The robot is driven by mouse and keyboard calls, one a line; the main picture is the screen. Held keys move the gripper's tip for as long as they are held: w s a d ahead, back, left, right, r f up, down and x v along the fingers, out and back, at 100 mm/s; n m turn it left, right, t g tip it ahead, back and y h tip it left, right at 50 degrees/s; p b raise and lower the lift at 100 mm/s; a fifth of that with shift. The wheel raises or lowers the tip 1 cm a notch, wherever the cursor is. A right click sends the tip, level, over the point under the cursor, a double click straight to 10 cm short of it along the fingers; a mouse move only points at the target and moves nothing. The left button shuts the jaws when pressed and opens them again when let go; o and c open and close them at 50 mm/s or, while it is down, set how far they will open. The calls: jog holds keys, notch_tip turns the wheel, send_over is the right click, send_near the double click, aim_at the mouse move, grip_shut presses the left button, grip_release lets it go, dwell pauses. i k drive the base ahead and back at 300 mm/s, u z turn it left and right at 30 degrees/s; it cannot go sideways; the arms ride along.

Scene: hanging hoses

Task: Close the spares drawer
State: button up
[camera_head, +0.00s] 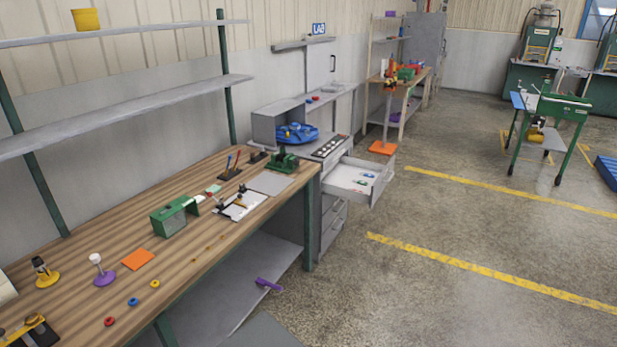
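An open drawer (378,190) sticks out to the right from the top of a grey cabinet (328,236) just past the far end of the wooden bench. I take it to be the spares drawer; no label is readable. Its inside is pale, with a few small blue, red and green marks or items in it that are too small to name. The drawer fronts below it look shut. My gripper is not in view.
The wooden bench (185,258) runs along the left wall with tools and small parts on it. A purple item (268,284) juts from the lower shelf's edge. The floor (450,220) right of the drawer is clear. A green-legged stand (548,106) stands farther back.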

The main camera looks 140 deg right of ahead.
aim_at(335, 180)
jog(key=z, duration=1.35)
jog(key=k, duration=2.25)
jog(key=z, duration=3.1)
jog(key=i, duration=1.6)
jog(key=u, duration=0.1)
